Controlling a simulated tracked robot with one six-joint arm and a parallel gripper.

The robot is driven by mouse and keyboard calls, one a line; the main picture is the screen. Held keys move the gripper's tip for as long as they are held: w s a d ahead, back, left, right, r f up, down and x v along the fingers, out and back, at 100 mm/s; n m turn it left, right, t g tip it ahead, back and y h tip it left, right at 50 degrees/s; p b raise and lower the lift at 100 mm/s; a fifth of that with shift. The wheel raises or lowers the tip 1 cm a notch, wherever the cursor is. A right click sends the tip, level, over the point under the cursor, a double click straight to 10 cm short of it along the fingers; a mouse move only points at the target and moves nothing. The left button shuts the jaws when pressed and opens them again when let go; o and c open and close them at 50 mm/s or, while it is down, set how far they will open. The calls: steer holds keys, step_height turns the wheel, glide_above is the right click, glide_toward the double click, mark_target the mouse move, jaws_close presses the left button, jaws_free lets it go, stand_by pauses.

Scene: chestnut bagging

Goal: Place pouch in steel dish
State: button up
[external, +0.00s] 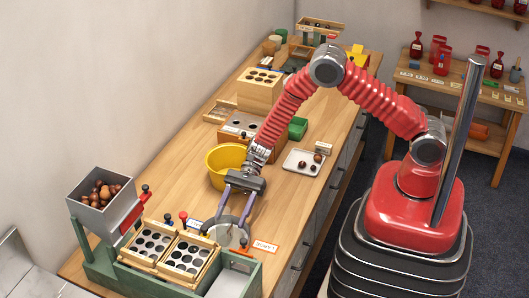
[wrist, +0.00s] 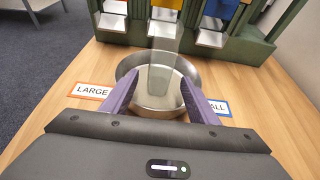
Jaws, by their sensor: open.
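The round steel dish (wrist: 188,66) lies on the wooden bench between two label cards. It also shows in the external view (external: 229,238), partly covered by my gripper. A clear, see-through pouch (wrist: 162,75) appears upright in the dish in the wrist view; its base seems to be on the dish floor, though its outline is faint. My gripper (external: 231,222) points down at the dish with its two purple fingers spread. In the wrist view the fingers of my gripper (wrist: 160,82) are on either side of the pouch, with gaps visible.
An orange-edged LARGE card (wrist: 92,90) and a blue-edged card (wrist: 219,108) flank the dish. A green sorting frame with holed trays (external: 187,256) and a chestnut hopper (external: 103,200) stand close by. A yellow bowl (external: 225,160) sits behind my gripper.

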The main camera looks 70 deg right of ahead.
steer(key=s+d+r+n+h, duration=0.2)
steer(key=s+d+r+n, duration=0.3)
steer(key=r, duration=0.4)
steer(key=s+d+r+n+h, duration=0.3)
steer(key=s+d+r+n, duration=0.15)
steer(key=r, duration=0.45)
steer(key=s+d+r+n+t+h, duration=0.2)
steer(key=s+d+r+n+h, duration=0.2)
steer(key=s+d, duration=0.4)
steer(key=s+d+r+n+t+h, duration=0.3)
steer(key=s+d+r, duration=0.4)
steer(key=d, duration=0.6)
steer(key=shift+s+d+r+n+t+h, duration=0.2)
steer(key=shift+s+d+n+t+h, duration=0.15)
steer(key=shift+s+n+h, duration=0.45)
